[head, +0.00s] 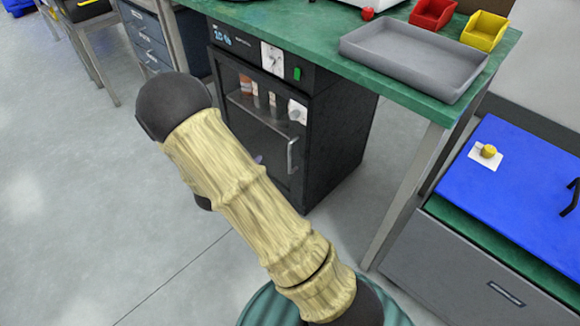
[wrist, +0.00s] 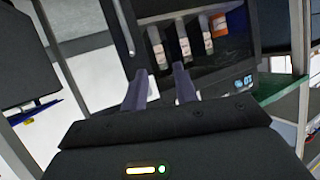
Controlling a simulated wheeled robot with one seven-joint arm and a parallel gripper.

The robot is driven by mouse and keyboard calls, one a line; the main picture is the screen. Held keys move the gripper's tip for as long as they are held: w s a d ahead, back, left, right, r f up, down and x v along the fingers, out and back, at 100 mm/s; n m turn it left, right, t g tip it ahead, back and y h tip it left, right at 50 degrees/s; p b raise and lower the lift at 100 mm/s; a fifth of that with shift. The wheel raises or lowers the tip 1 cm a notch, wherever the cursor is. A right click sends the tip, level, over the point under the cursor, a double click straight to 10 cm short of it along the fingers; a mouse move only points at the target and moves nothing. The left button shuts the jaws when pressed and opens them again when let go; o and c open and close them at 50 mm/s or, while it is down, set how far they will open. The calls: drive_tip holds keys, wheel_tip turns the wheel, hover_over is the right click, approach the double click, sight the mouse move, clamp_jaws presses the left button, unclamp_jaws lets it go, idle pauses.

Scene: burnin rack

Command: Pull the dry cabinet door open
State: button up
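The dry cabinet (head: 335,140) is a black box under the green bench. Its dark glass door (head: 240,120) looks closed, with bottles visible on a shelf inside. A pale vertical bar handle (head: 292,155) is on the door's right side. In the wrist view the picture is turned; the handle (wrist: 127,32) shows at the upper left, and the cabinet's display (wrist: 243,80) at the lower right. My gripper (wrist: 159,80) has its two fingers apart with nothing held between them. It faces the door, and the handle lies beyond its left fingertip. My arm hides most of the gripper in the head view.
The green bench (head: 405,90) above the cabinet carries a grey tray (head: 415,60), a red bin (head: 432,14) and a yellow bin (head: 485,30). A bench leg (head: 403,195) stands right of the cabinet. A blue-topped unit (head: 520,190) is farther right. Floor (head: 100,200) at left is clear.

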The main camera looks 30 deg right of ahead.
sight(289, 154)
drive_tip(key=s+f+m+h+b, duration=0.1)
drive_tip(key=s+f+h+b, duration=0.2)
drive_tip(key=f+h+b, duration=0.2)
wheel_tip(289, 154, down, 5)
drive_tip(key=d+b, duration=0.1)
drive_tip(key=b, duration=0.2)
drive_tip(key=shift+f+m+h, duration=0.15)
drive_tip(key=shift+m+h, duration=0.15)
drive_tip(key=shift+d, duration=0.1)
drive_tip(key=b+x, duration=0.7)
drive_tip(key=x, duration=1)
drive_tip(key=shift+d+f, duration=0.1)
clamp_jaws()
